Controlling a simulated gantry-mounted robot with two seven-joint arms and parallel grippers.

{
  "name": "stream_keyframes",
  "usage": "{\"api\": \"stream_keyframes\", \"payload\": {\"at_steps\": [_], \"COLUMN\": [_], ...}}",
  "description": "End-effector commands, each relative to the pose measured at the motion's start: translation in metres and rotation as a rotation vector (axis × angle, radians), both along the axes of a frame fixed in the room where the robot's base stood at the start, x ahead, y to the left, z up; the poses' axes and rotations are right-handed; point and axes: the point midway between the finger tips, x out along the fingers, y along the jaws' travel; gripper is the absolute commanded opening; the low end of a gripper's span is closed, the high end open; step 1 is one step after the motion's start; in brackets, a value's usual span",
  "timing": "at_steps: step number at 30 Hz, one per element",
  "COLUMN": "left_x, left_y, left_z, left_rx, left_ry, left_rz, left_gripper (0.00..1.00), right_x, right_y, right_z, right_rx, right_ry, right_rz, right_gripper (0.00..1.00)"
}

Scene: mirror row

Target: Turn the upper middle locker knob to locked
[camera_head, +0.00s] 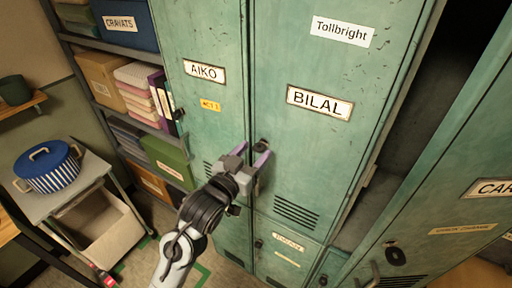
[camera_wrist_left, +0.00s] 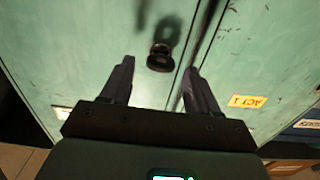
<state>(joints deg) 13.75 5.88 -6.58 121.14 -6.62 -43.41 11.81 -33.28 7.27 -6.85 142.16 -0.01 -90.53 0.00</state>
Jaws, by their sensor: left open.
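The upper middle locker door (camera_head: 310,150) is worn green metal with a BILAL plate (camera_head: 320,102) and appears closed. Its dark knob (camera_head: 262,145) sits low by the door's left edge. In the left wrist view the knob (camera_wrist_left: 160,57) is round and black, with a dark part beyond it. My left gripper (camera_head: 250,157) is open, its purple-grey fingers reaching toward the knob. In the left wrist view the fingers (camera_wrist_left: 159,68) stand on either side of the knob with gaps, and nothing is between them but the knob's view. My right gripper is not in view.
The AIKO locker (camera_head: 205,110) adjoins on the left. A CAR-labelled door (camera_head: 440,210) stands angled at the right, beside a dark opening. Lower lockers (camera_head: 285,260) are below. Shelves with boxes (camera_head: 103,80) and a cart with a striped blue pot (camera_head: 50,172) are at left.

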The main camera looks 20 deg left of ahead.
Motion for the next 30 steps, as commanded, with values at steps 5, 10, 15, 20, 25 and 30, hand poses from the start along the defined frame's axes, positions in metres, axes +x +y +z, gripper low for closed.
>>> {"api": "stream_keyframes", "payload": {"at_steps": [5, 10, 15, 20, 25, 30], "left_x": [0.014, 0.017, 0.017, 0.017, 0.017, 0.017], "left_y": [-0.002, -0.003, -0.003, -0.003, -0.003, -0.003], "left_z": [0.001, -0.001, -0.001, 0.0, 0.0, 0.0], "left_rx": [-0.001, 0.0, 0.0, 0.0, 0.0, 0.002], "left_ry": [-0.001, 0.001, 0.0, 0.0, 0.0, 0.0], "left_rz": [0.001, 0.001, 0.0, 0.0, 0.0, 0.0], "left_gripper": [0.61, 0.61, 0.61, 0.41, 0.15, 0.05], "right_x": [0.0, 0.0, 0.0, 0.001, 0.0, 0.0], "right_y": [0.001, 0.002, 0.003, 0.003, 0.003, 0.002], "right_z": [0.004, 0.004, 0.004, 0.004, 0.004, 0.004], "right_rx": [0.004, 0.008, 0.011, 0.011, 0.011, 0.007], "right_ry": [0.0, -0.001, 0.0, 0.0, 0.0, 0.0], "right_rz": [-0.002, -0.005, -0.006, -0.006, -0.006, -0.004], "right_gripper": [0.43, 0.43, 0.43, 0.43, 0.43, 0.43]}}
